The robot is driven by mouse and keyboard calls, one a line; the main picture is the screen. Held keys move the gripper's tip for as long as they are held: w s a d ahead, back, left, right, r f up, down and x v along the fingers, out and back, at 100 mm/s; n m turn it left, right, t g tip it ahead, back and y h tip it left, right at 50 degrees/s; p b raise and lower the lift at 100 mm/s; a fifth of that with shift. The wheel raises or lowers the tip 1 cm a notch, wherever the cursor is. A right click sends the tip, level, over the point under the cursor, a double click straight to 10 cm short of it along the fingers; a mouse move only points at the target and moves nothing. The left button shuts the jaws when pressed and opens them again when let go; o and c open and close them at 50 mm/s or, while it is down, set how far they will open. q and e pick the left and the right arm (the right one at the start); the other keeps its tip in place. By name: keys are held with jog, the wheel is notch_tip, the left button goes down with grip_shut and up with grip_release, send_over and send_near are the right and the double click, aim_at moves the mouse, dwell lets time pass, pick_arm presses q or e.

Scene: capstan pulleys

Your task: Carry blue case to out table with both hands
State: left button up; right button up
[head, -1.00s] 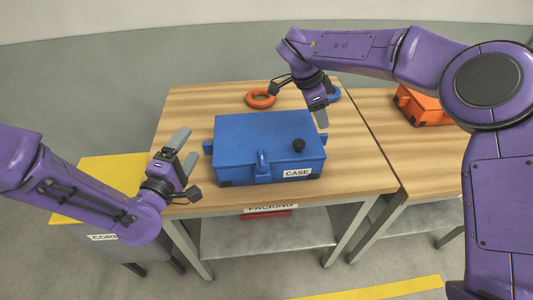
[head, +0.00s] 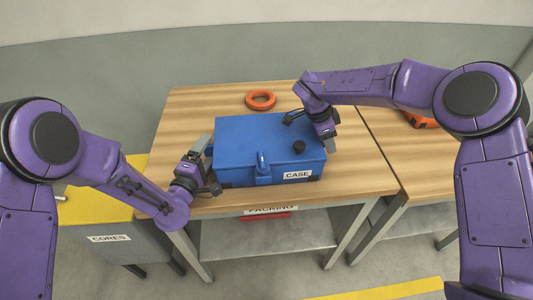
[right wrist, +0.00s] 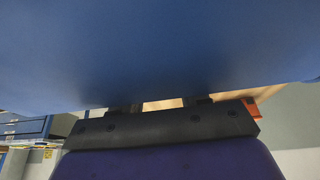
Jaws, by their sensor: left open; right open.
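The blue case (head: 245,140), with a black knob on its lid and a CASE label on its front, sits closed on the wooden packing table (head: 200,102). My left gripper (head: 199,157) is open at the case's left end, around where its side handle was visible; the handle is now mostly hidden. My right gripper (head: 329,142) is open at the case's right end, pointing down beside it. In the right wrist view the case's blue surface (right wrist: 160,50) fills the upper part, very close. Whether the fingers touch the case is unclear.
An orange ring (head: 260,99) lies behind the case. A second wooden table (head: 420,160) adjoins on the right, with an orange object (head: 419,121) partly hidden by my right arm. A yellow-topped CORES stand (head: 95,205) is at the left.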

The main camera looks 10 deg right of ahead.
pick_arm(q)
jog(key=shift+w, duration=0.2)
pick_arm(e)
jog(key=shift+f, duration=0.15)
pick_arm(q)
jog(key=c, duration=1)
pick_arm(e)
grip_shut()
pick_arm(q)
grip_shut()
jog(key=shift+r, duration=0.1)
